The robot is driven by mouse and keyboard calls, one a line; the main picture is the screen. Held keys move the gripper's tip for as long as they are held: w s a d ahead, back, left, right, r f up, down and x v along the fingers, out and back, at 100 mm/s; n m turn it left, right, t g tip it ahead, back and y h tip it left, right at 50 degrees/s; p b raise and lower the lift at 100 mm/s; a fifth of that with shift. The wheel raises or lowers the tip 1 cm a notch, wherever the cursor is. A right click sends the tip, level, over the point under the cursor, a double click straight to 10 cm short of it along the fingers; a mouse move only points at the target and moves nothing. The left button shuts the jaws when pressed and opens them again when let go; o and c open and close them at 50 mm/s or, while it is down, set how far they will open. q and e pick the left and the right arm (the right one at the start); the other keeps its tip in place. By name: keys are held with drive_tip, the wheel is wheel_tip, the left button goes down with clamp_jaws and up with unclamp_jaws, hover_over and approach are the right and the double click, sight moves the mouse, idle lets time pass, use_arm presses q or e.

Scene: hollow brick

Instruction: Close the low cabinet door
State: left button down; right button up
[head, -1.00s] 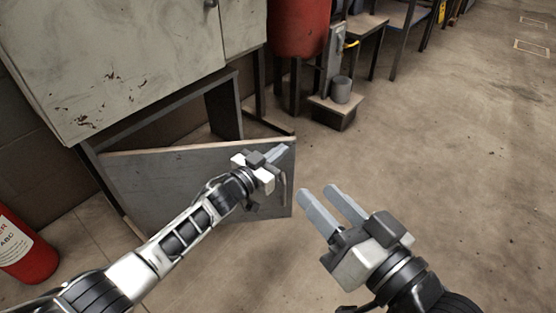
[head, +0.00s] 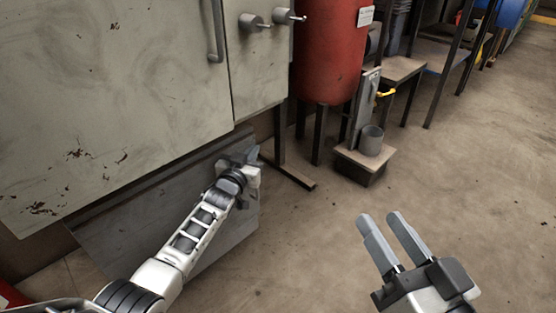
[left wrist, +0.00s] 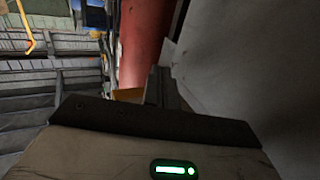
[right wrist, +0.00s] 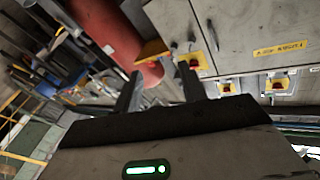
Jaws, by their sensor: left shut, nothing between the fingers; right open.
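The low cabinet door (head: 140,220) is a grey panel under the pale upper cabinet in the head view. It stands at a small angle to the cabinet front, its lower right part showing beyond my left arm. My left gripper (head: 252,157) is shut and empty at the door's right end, near its upper edge. It appears against the door, but I cannot tell if it touches. In the left wrist view its fingers (left wrist: 158,88) are beside a grey surface. My right gripper (head: 377,228) is open and empty over bare floor, away from the door.
The pale upper cabinet (head: 110,90) with a handle and knobs overhangs the low door. A red tank (head: 330,50) and a small stand with a grey cup (head: 371,140) are to the right. A red object (head: 12,297) is at bottom left. The floor at right is clear.

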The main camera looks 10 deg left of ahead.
use_arm(q)
drive_tip(key=shift+w+a+n+y, duration=0.35)
drive_tip(key=shift+w+a, duration=0.3)
drive_tip(key=shift+a, duration=0.35)
drive_tip(key=shift+w+a+r+y, duration=0.1)
drive_tip(key=shift+a+y, duration=0.05)
drive_tip(key=shift+y, duration=0.1)
use_arm(e)
drive_tip(key=shift+w+d+r+n+t, duration=0.3)
drive_tip(key=shift+w+d+r+t, duration=0.15)
drive_tip(key=shift+r, duration=0.1)
use_arm(q)
drive_tip(key=shift+a+r, duration=0.1)
drive_tip(key=shift+a, duration=0.05)
use_arm(e)
drive_tip(key=shift+g, duration=0.25)
use_arm(q)
drive_tip(key=p, duration=0.7)
approach(248, 141)
drive_tip(key=s, duration=0.9)
use_arm(e)
drive_tip(key=f+g+h, duration=0.1)
drive_tip(key=s+f+g, duration=0.1)
drive_tip(key=f, duration=0.1)
drive_tip(key=s+f+g+h, duration=0.1)
drive_tip(key=f, duration=0.1)
drive_tip(key=shift+d+g+h, duration=0.25)
drive_tip(key=shift+g+h, duration=0.05)
